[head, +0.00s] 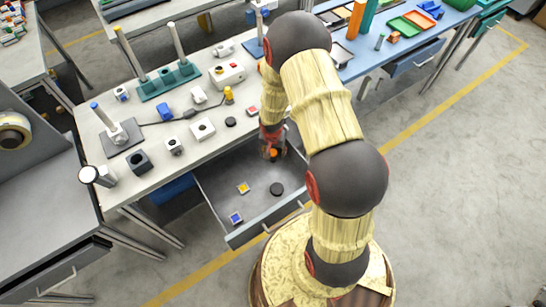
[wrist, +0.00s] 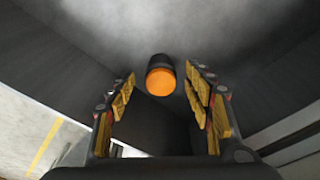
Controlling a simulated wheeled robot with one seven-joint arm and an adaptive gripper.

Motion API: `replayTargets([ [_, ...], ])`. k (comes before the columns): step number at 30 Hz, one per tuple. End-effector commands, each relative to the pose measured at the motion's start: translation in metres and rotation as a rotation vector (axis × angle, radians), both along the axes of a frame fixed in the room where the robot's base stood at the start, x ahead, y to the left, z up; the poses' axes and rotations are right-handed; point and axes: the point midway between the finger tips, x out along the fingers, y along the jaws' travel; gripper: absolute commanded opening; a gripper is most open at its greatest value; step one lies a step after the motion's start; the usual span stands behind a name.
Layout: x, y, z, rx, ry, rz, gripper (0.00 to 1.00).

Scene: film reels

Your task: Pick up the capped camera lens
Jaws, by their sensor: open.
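The capped camera lens appears to be the short black cylinder with an orange end (wrist: 161,79) in the wrist view. It lies ahead, between the lines of my two fingers, with clear gaps on both sides. In the head view its orange part (head: 273,153) shows inside the open drawer, near its far right corner, partly hidden by my wrist. My gripper (wrist: 160,92) is open and empty, its yellow-padded fingers either side of the lens. In the head view my gripper (head: 272,145) is low over the drawer, its fingers hard to make out.
The open grey drawer (head: 228,190) also holds a black disc (head: 276,189), a yellow-framed slide (head: 243,187) and a blue slide (head: 236,217). Drawer walls rise close around my gripper. The cluttered white bench (head: 180,131) stands behind, and a blue bench (head: 365,62) to the right.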

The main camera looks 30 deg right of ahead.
Motion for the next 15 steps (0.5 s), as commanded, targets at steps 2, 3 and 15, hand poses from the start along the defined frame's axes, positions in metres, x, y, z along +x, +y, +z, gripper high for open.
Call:
replayTargets([
  [2,0.001,0.002,-0.016,0.000,0.001,0.002,0.52],
  [3,0.001,0.001,-0.021,0.000,0.001,0.000,0.52],
  [15,0.003,-0.001,-0.029,0.000,0.000,0.001,0.51],
])
